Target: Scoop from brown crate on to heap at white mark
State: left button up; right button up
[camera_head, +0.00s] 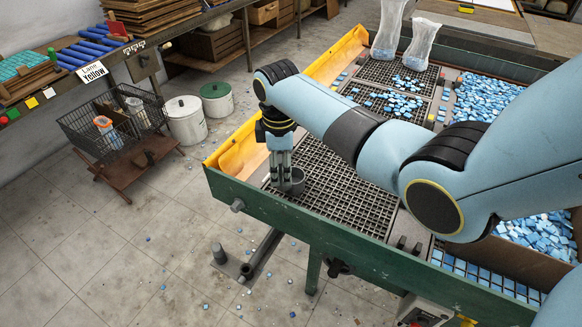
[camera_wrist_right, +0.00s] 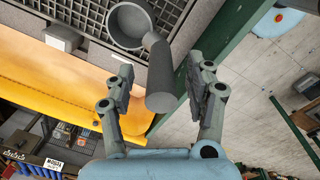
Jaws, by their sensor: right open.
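My right gripper (camera_head: 281,186) points down over the near left corner of the sheeting table. A grey scoop (camera_head: 295,182) with a round cup is right beside its fingertips, on the black grid. In the right wrist view the gripper (camera_wrist_right: 160,82) is open. The scoop's handle (camera_wrist_right: 163,78) lies between the two fingers with a gap on each side, and its cup (camera_wrist_right: 128,25) is beyond them, seemingly empty. A brown crate (camera_head: 545,265) of blue tiles stands at the right, partly hidden by my arm. Loose blue tiles (camera_head: 397,104) lie on the far grid. I cannot make out a white mark.
The table has a green front rail (camera_head: 330,232) and a yellow chute edge (camera_head: 236,155) at the left. Two clear bags (camera_head: 421,44) stand at the back. More blue tiles (camera_head: 484,98) lie at the right. The near grid (camera_head: 345,188) is mostly bare.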

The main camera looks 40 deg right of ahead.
jog(key=shift+s+f, duration=0.1)
jog(key=shift+f, duration=1.05)
jog(key=shift+c, duration=2.4)
jog(key=c, duration=0.5)
grip_shut()
pick_arm(q)
jog(key=shift+s, duration=0.1)
